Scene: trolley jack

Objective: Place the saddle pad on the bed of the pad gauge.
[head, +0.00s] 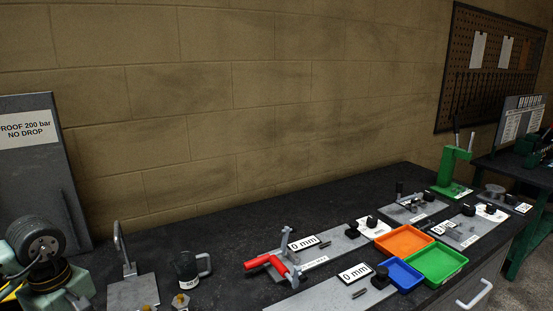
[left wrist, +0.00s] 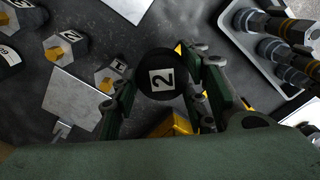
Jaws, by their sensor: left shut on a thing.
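My left gripper (left wrist: 168,92) is shut on a round black pad (left wrist: 160,62) with a white label reading 2. The pad sits between the two fingers, face towards the camera in the left wrist view. I take it for the saddle pad. Several grey gauge plates stand on the dark bench in the head view, among them one with a 0 mm sign (head: 303,243) and one with another 0 mm sign (head: 354,273). I cannot tell which is the pad gauge. Neither gripper shows in the head view.
Orange (head: 404,241), blue (head: 402,274) and green (head: 438,262) trays stand among the gauges. A red-handled clamp (head: 270,262), a dark mug-like weight (head: 187,268) and a green press (head: 452,172) also stand there. Below the gripper are tagged hexagonal pieces (left wrist: 107,77) and a tray of cylinders (left wrist: 232,17).

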